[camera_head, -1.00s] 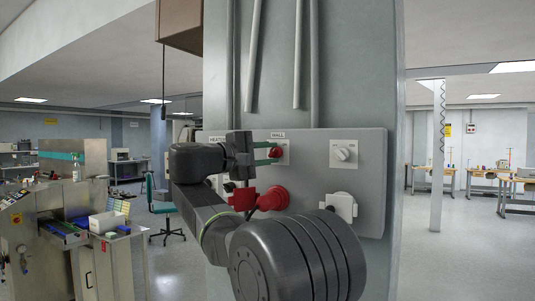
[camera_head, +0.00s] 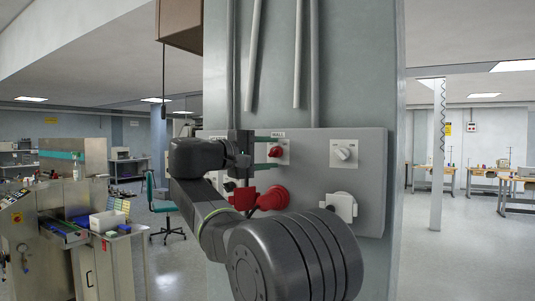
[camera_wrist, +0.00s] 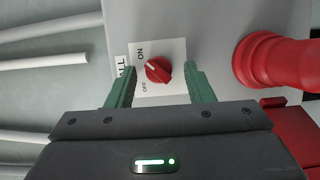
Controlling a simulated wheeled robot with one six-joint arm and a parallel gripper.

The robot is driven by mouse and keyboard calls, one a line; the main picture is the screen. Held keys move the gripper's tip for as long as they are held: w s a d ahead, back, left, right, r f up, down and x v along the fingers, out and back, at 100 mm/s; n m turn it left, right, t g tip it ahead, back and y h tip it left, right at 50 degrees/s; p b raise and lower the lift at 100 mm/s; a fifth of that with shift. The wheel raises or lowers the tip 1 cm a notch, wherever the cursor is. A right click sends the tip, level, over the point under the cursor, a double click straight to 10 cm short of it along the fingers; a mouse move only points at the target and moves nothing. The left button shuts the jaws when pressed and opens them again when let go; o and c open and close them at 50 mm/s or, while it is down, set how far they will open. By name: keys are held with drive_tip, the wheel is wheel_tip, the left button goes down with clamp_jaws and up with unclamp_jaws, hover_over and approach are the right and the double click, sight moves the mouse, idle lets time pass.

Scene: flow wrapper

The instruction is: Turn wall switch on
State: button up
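The wall switch is a red rotary knob (camera_head: 276,152) on a white plate under a WALL label, on a grey panel. In the wrist view the knob (camera_wrist: 158,70) sits between ON and OFF markings, its pale pointer line towards the upper left, nearer ON. My gripper (camera_head: 267,153) faces the panel from the left, one green finger above the knob and one below. In the wrist view my gripper (camera_wrist: 159,86) is open, its fingers on either side of the knob with gaps to it.
A second switch (camera_head: 343,153) with a pale knob sits to the right on the panel (camera_head: 370,180). A large red plug or socket (camera_head: 273,198) is just below the red knob and a white socket (camera_head: 342,207) is at lower right. Conduits (camera_head: 298,60) run above.

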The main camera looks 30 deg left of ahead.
drive_tip(key=b+v, duration=0.1)
drive_tip(key=v, duration=1.2)
drive_tip(key=shift+s+a, duration=0.2)
drive_tip(key=shift+s, duration=0.15)
drive_tip(key=p+x, duration=0.1)
drive_tip(key=x, duration=1.3)
drive_tip(key=shift+s, duration=0.1)
drive_tip(key=shift+s+a, duration=0.1)
